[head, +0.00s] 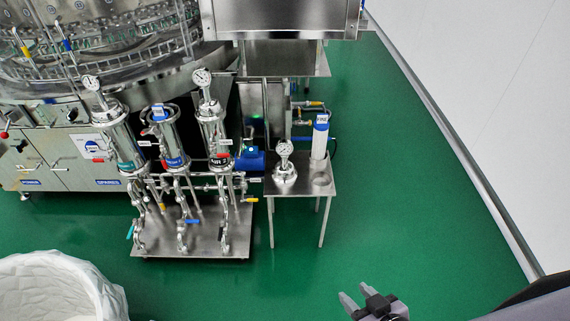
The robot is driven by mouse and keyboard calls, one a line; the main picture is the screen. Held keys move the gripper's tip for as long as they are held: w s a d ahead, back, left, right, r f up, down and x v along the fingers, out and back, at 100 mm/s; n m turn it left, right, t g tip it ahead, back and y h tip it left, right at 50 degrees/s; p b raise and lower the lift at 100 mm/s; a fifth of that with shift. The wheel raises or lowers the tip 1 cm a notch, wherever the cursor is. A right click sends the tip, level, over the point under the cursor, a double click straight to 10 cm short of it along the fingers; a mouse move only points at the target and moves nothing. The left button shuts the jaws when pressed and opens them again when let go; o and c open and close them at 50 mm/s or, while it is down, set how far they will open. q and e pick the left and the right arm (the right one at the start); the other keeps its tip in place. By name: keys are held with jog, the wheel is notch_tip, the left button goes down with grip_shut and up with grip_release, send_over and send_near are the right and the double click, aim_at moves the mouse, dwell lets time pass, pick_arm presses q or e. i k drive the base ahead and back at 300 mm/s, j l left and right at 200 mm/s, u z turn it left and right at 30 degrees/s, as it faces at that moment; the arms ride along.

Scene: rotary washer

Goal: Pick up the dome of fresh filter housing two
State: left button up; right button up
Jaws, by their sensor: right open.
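A shiny steel dome with a round gauge on top (285,173) sits on the left part of a small steel side table (293,187). A tall white filter cartridge with a blue-labelled top (320,138) stands on the same table to its right. The middle filter housing (170,142) on the skid has no gauge dome on top, and something blue and white shows at its upper end. My right gripper (357,296) is open and empty, over the green floor at the bottom, well in front of the table. My left gripper is not in view.
The left housing (122,140) and right housing (213,130) carry gauges, on a skid with pipes and valves. A white-lined bin (60,285) stands at lower left. The large washer fills the upper left. Green floor is clear between gripper and table; a white wall runs along the right.

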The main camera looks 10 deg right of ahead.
aim_at(284, 172)
jog(key=i+l, duration=0.5)
jog(key=l, duration=0.15)
jog(key=i+l+z, duration=0.1)
jog(key=i+l, duration=0.35)
jog(key=l, duration=0.25)
jog(key=i+l+z, duration=0.1)
jog(key=i+l, duration=0.4)
jog(key=l, duration=0.1)
